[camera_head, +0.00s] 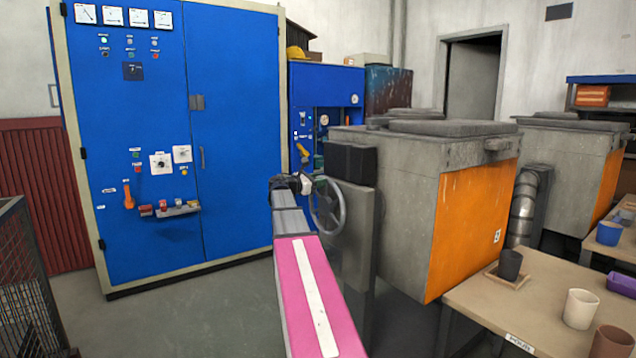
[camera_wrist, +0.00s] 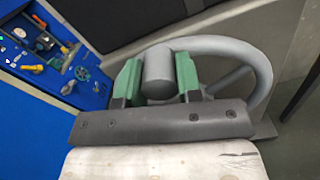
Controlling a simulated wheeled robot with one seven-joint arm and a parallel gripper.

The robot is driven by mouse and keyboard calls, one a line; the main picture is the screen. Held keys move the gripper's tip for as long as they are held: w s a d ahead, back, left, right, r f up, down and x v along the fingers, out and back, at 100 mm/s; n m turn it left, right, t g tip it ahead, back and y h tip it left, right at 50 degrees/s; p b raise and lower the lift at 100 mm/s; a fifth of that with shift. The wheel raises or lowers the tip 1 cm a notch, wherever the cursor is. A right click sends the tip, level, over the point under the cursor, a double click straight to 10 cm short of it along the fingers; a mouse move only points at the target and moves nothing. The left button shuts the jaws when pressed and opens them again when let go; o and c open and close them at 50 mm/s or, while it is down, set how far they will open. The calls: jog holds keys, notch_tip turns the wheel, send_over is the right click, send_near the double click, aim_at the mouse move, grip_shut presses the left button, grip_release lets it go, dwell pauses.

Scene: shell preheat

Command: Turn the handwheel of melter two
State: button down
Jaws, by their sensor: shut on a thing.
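A grey spoked handwheel (camera_head: 341,208) stands upright on the left side of a grey melter with an orange front (camera_head: 474,228). A small label on the orange front is too small to read. My gripper (camera_head: 300,183) is at the upper left of the wheel. In the wrist view, the green fingers of my gripper (camera_wrist: 159,80) are shut on a grey cylindrical grip of the handwheel, one finger on each side. The wheel's curved rim (camera_wrist: 255,62) runs from behind the grip to the right. My arm hides part of the area below the wheel.
A large blue cabinet (camera_head: 240,130) stands to the left, with a smaller blue panel (camera_head: 340,85) behind the wheel. Another melter (camera_head: 570,155) stands to the right. A table (camera_head: 560,290) with several cups is at the front right. A mesh cage (camera_head: 25,280) stands far left. The floor before the cabinet is clear.

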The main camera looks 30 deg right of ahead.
jog(key=shift+s, duration=0.1)
jog(key=shift+s+f+m, duration=0.1)
jog(key=shift+s+m, duration=1)
jog(key=m, duration=0.9)
send_over(341, 218)
jog(key=w+a, duration=0.1)
jog(key=a, duration=0.2)
notch_tip(341, 218, down, 5)
jog(key=shift+w+r, duration=0.1)
jog(key=shift+w, duration=0.05)
jog(key=f+m, duration=0.2)
jog(key=s+f+m, duration=0.1)
jog(key=f+m, duration=0.4)
jog(key=m, duration=0.1)
jog(key=shift+s+f, duration=0.35)
jog(key=shift+f, duration=0.05)
jog(key=shift+w+f+m, duration=0.3)
jog(key=shift+f+m, duration=0.65)
jog(key=shift+m, duration=0.1)
jog(key=shift+w+f+m, duration=0.25)
jog(key=shift+f+m, duration=0.65)
jog(key=shift+m, duration=0.15)
jog(key=c, duration=0.8)
grip_release()
